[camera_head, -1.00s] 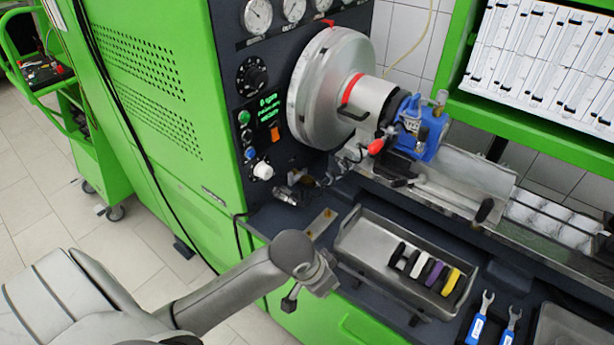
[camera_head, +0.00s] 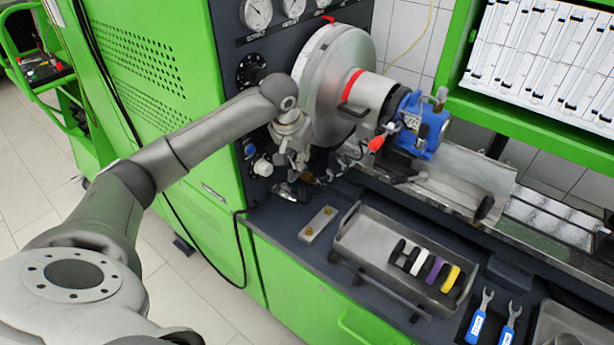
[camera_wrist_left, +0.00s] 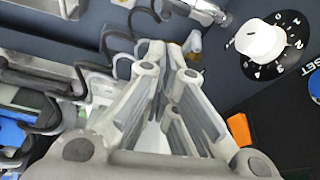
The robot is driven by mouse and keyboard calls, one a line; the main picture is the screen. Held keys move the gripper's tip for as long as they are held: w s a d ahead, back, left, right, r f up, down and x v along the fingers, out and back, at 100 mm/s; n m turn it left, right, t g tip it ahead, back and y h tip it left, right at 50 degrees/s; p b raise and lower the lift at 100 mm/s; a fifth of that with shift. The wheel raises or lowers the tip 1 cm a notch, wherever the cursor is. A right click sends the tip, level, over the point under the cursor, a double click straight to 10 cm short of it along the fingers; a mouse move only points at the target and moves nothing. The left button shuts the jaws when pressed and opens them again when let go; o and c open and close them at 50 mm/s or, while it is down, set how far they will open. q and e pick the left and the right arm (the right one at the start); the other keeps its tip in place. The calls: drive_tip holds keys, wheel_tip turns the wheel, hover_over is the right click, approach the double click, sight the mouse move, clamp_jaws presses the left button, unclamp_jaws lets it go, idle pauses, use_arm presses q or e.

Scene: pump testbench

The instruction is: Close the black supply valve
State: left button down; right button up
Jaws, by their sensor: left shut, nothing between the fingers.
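My left gripper (camera_head: 295,172) reaches in from the left and points down in front of the green cabinet's dark panel, close to the fittings at the panel's foot. In the left wrist view its fingers (camera_wrist_left: 165,75) come together, shut and empty. Metal valve fittings (camera_head: 287,193) lie just below the gripper, partly hidden by it. In the left wrist view a chrome fitting (camera_wrist_left: 203,12) and curved black pieces (camera_wrist_left: 108,45) lie beyond the fingertips. I cannot tell for sure which of these is the black supply valve. My right gripper is not in view.
A white knob (camera_wrist_left: 262,42) on a black dial is close to the gripper. The large metal disc (camera_head: 318,85) and blue pump (camera_head: 422,128) stand to the right. A tray (camera_head: 365,232) with coloured rings and two blue wrenches (camera_head: 476,325) lie on the bench.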

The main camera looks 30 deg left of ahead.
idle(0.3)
use_arm(q)
drive_tip(key=p+x, duration=0.2)
drive_tip(key=x, duration=0.8)
drive_tip(key=shift+m, duration=0.3)
